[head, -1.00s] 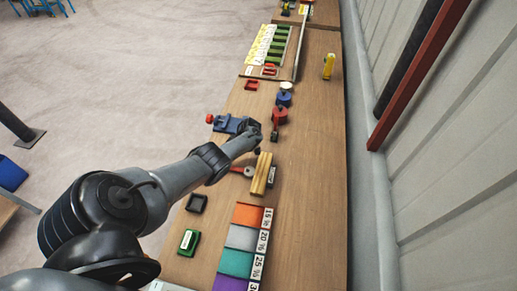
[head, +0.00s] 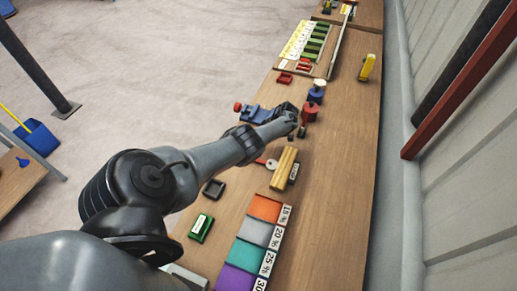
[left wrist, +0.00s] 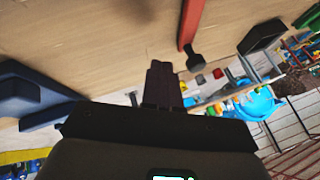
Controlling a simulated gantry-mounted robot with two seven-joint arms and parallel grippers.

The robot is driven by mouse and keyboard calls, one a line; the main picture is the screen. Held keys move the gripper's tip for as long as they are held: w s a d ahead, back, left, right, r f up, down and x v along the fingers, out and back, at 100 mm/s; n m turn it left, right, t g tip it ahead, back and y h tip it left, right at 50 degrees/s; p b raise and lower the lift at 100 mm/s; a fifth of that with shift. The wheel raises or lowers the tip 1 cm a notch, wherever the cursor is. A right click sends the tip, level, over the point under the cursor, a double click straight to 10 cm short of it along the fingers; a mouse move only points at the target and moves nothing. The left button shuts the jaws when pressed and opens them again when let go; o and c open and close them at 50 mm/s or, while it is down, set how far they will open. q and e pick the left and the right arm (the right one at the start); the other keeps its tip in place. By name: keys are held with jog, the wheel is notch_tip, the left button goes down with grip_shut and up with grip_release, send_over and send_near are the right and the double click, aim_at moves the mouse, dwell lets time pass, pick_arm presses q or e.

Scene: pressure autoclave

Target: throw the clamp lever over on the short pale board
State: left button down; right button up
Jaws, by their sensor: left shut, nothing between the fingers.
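My left gripper (head: 291,110) reaches over the bench between a blue vise-like fixture with a red knob (head: 257,115) and a red block (head: 310,112). In the left wrist view its dark fingers (left wrist: 162,85) are together and empty. Just beyond them is a red bar (left wrist: 190,24) with a dark knob-like end (left wrist: 196,62), apart from the fingers; I cannot tell if it is the clamp lever. A pale yellow wooden piece (head: 284,168) lies nearer on the bench; I cannot tell if it is the short pale board. My right gripper is not in view.
Blue (head: 316,95) and white (head: 319,84) pieces stand behind the red block. Colored panels (head: 247,235), a green box (head: 201,227) and a dark tray (head: 213,188) lie nearer. A yellow object (head: 367,67) stands far right. The bench's right side is mostly clear.

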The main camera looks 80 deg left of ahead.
pick_arm(q)
jog(key=v, duration=0.9)
jog(key=shift+d+r, duration=0.2)
jog(key=shift+r, duration=0.05)
